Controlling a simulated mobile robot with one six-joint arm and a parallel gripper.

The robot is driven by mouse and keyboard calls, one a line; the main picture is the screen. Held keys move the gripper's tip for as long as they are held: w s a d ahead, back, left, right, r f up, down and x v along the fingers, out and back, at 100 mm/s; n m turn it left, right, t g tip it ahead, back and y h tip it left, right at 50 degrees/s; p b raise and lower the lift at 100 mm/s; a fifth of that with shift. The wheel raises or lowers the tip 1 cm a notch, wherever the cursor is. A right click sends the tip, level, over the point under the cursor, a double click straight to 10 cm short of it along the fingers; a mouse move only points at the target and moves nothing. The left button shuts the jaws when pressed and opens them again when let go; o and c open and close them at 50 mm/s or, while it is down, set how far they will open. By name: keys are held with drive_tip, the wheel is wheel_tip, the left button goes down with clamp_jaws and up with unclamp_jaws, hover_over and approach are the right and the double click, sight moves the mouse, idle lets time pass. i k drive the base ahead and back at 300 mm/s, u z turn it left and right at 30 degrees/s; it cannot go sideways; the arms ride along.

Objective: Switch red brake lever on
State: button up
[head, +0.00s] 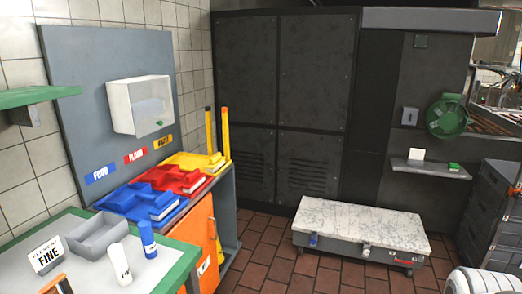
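I cannot make out a clear red brake lever in the head view. A small red part (405,257) shows low on the front of the marble-topped box (358,217), near its right end. It is too small to tell whether it is a lever or which way it is set. A bigger red tray-like piece (168,180) lies on the counter at left, between a blue one (140,205) and a yellow one (194,161). My gripper is not in view.
A green-edged table (150,272) with a grey bin (97,236), a white bottle (120,264) and a blue bottle (147,239) fills the lower left. Dark stacked crates (492,215) stand at right. Brown tiled floor (275,265) is clear before the box.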

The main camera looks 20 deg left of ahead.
sight(397, 260)
drive_tip(key=z, duration=0.45)
drive_tip(key=i, duration=0.5)
drive_tip(key=z, duration=0.5)
drive_tip(key=i, duration=2.1)
drive_tip(key=z, duration=0.7)
drive_tip(key=k, duration=1.35)
drive_tip(key=u, duration=0.05)
